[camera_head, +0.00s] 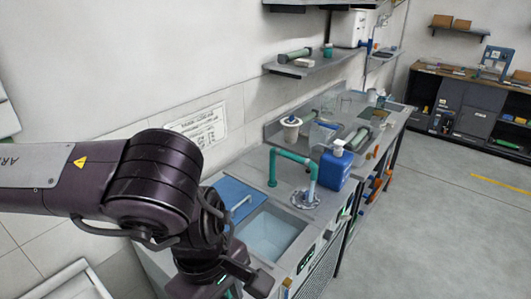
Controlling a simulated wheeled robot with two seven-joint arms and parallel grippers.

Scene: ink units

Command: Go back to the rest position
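My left arm reaches in from the left and bends down at its elbow in front of the counter. My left gripper (232,285) is at the bottom of the view, by the front left of the sink. Its tips are partly cut off by the lower edge, so I cannot tell whether it is open or shut, or whether it holds anything. My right arm and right gripper are not in view.
A counter (259,159) runs along the wall, with a water-filled sink (268,236), a green faucet (290,155), a blue bottle (336,168) and a blue mat (232,192). A shelf (318,65) hangs above. The floor (430,220) at right is clear.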

